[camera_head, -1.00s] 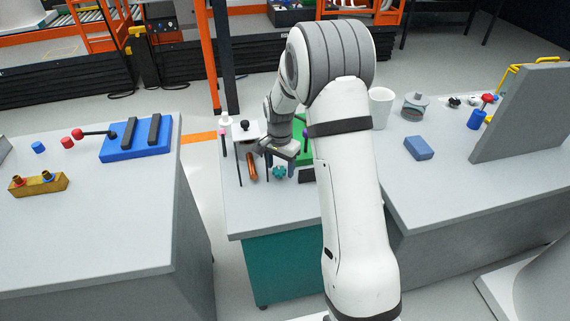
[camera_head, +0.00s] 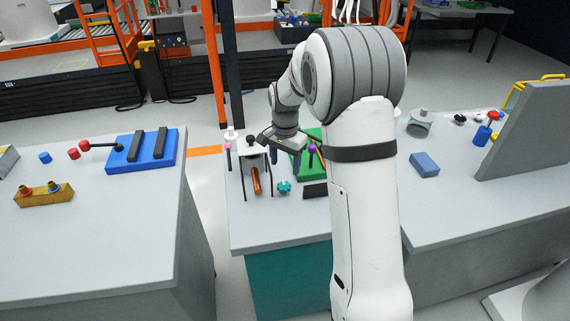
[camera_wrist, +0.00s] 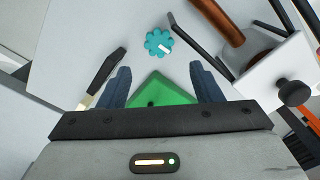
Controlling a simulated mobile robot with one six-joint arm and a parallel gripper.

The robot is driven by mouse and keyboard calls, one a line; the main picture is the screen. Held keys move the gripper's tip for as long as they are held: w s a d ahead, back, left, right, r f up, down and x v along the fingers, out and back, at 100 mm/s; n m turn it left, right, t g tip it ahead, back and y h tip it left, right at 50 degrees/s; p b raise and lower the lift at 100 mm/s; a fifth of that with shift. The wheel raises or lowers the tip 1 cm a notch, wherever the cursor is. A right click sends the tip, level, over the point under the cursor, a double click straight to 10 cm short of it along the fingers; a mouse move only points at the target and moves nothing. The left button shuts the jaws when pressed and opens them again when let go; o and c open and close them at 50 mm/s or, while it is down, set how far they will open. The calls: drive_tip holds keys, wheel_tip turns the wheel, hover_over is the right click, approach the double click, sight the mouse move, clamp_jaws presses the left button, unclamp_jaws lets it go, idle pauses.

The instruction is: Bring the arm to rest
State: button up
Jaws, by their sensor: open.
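A turquoise knob (camera_head: 284,187) lies on the bench just in front of the gripper, and shows beyond the fingertips in the wrist view (camera_wrist: 158,42). The gripper appears clear of it.
The left bench bears a blue block (camera_head: 139,152) and a brass fitting (camera_head: 44,196). The right bench bears a blue box (camera_head: 424,164) and an upright grey panel (camera_head: 525,130).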

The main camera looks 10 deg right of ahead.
drive_tip(key=shift+s+r, duration=0.2)
drive_tip(key=shift+r, duration=0.05)
drive_tip(key=s+r+n+t, duration=0.1)
drive_tip(key=s+r+n, duration=0.3)
drive_tip(key=s+r, duration=0.7)
drive_tip(key=s+d+f+n+t, duration=0.1)
drive_tip(key=s+n, duration=0.4)
drive_tip(key=s, duration=1.2)
drive_tip(key=shift+s+t, duration=0.25)
drive_tip(key=shift+t, duration=0.05)
